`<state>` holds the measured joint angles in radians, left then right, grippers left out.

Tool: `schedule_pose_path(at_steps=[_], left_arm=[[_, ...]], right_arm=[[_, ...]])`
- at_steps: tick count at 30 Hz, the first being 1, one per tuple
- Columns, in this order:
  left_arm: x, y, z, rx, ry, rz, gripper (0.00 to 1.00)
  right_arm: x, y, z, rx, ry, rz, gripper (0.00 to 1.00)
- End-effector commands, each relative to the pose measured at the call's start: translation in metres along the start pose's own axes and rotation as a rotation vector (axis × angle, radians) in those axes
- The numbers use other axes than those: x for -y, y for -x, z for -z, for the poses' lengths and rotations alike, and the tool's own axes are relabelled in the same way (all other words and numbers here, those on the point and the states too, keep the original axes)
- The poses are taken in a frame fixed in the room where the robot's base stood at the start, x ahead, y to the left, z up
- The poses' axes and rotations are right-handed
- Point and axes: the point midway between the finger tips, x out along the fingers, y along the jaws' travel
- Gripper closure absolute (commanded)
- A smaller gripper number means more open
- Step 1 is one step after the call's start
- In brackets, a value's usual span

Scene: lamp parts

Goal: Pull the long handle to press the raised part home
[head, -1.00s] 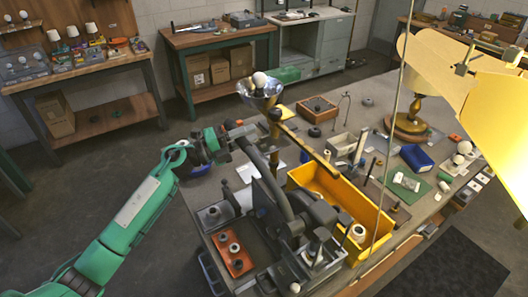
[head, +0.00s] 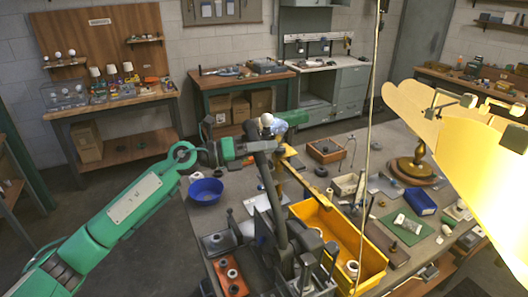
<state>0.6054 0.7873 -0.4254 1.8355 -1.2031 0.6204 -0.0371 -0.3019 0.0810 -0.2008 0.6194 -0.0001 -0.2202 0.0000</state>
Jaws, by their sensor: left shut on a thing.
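The long handle (head: 268,182) is a thick dark bar that rises steeply from a dark bench press (head: 290,262) on the table. My left gripper (head: 258,146) reaches in from the left and is shut on the handle's upper end. The fingers and the grip are small and partly hidden. A pale ball (head: 266,119) and a shiny metal bowl (head: 281,127) show just behind the gripper. The raised part cannot be told apart clearly among the dark press parts. My right gripper is not in view.
A yellow bin (head: 362,252) stands right of the press, with a brass-coloured bar (head: 306,184) above its left end. A blue bowl (head: 205,190) sits left of the handle.

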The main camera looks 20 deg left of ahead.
Motion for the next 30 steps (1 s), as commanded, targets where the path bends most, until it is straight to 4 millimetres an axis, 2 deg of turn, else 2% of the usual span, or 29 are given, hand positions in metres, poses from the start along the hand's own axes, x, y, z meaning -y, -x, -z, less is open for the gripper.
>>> schedule_pose_path(at_steps=[1,14,15,17,30], left_arm=[[0.0047,-0.0010,-0.0005,-0.004,-0.015,0.005,1.00],[0.0070,-0.0016,-0.0003,-0.007,-0.024,0.006,1.00],[0.0071,-0.0016,-0.0003,-0.007,-0.024,0.007,0.66],[0.0069,-0.0016,-0.0003,-0.006,-0.023,0.007,0.54],[0.0042,-0.0010,0.0003,-0.006,-0.018,0.003,0.52]], right_arm=[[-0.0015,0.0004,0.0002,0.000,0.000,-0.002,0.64],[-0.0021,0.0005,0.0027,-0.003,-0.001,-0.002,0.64],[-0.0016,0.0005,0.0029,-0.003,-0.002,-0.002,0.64],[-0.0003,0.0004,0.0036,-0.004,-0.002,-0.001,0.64],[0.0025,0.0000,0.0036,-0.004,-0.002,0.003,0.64]])
